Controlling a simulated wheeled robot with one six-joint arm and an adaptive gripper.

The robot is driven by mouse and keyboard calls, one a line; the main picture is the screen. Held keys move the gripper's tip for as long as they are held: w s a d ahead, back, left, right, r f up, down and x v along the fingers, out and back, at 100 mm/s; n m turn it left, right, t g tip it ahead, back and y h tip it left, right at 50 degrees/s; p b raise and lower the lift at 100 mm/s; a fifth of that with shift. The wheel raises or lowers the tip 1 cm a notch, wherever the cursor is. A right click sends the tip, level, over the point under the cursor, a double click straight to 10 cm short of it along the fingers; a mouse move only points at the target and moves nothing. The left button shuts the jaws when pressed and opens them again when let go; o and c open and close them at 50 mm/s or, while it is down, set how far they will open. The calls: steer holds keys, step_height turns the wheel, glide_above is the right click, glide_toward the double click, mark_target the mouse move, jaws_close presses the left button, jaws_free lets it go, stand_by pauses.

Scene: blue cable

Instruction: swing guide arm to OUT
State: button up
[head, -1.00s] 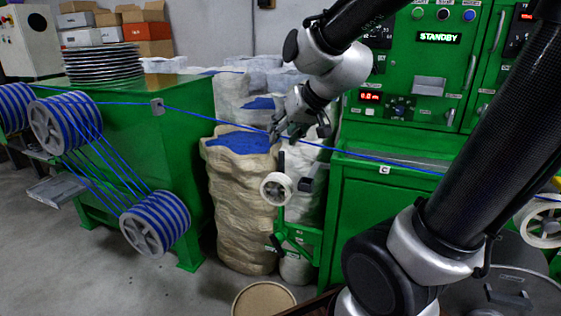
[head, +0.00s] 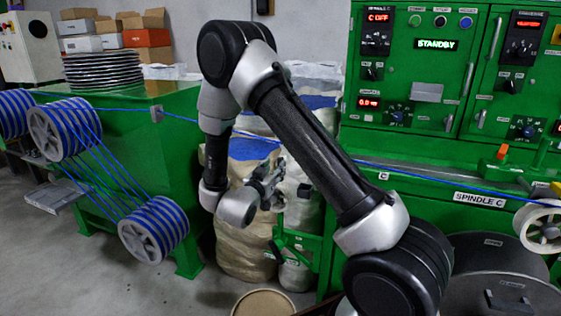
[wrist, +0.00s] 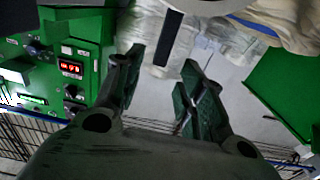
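The guide arm's green bracket (head: 297,240) stands at the front of the green machine, with a small black block (head: 304,190) above it. Its white roller is mostly hidden behind my gripper in the head view. My gripper (head: 268,182) is at roller height, just in front of it. In the wrist view my gripper (wrist: 162,68) has its two fingers apart. A pale round part with a black bar (wrist: 168,38) shows beyond and between the fingertips; I cannot tell whether they touch it. The blue cable (head: 400,176) runs across behind my arm.
Pale sacks (head: 240,245) stand close behind my gripper. The control panel (head: 435,85) reads STANDBY. A round tan lid (head: 262,303) is on the floor in front. A white pulley (head: 541,228) is at the right.

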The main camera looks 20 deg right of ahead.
mark_target(279, 161)
steer(key=x, duration=0.7)
steer(key=shift+w, duration=0.1)
steer(key=shift+d, duration=0.1)
jaws_close()
